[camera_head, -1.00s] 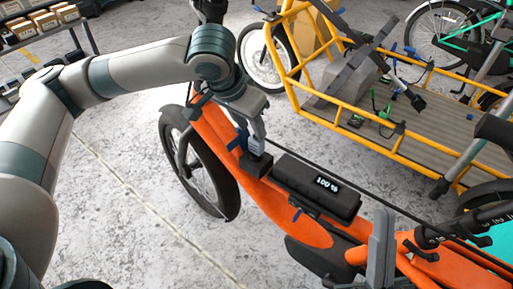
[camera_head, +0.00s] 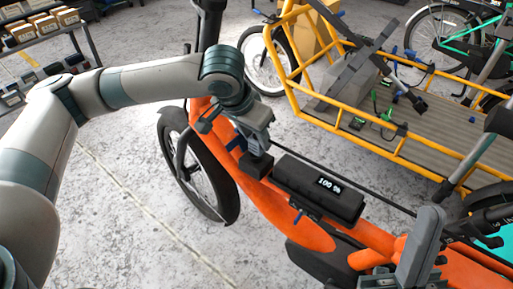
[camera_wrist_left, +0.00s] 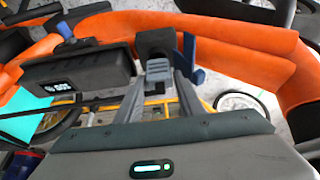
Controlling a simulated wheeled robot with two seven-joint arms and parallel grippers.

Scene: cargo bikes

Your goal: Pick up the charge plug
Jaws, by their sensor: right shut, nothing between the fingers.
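The charge plug (camera_head: 256,164) is a black block with a grey ribbed grip, on the orange cargo bike's frame beside the black battery (camera_head: 300,190), whose display reads 100 %. My left gripper (camera_head: 257,146) reaches down over the plug from above. In the left wrist view its two fingers (camera_wrist_left: 160,80) stand on either side of the grey grip of the plug (camera_wrist_left: 155,42). I cannot tell whether they press on it. My right gripper (camera_head: 415,255) is at the lower right above the orange frame, shut and empty.
The orange bike (camera_head: 305,228) fills the centre, with its front wheel (camera_head: 205,185) to the left. A yellow cargo bike (camera_head: 292,70) stands behind at the right. A shelf with boxes (camera_head: 45,32) is at the upper left. The floor at the lower left is clear.

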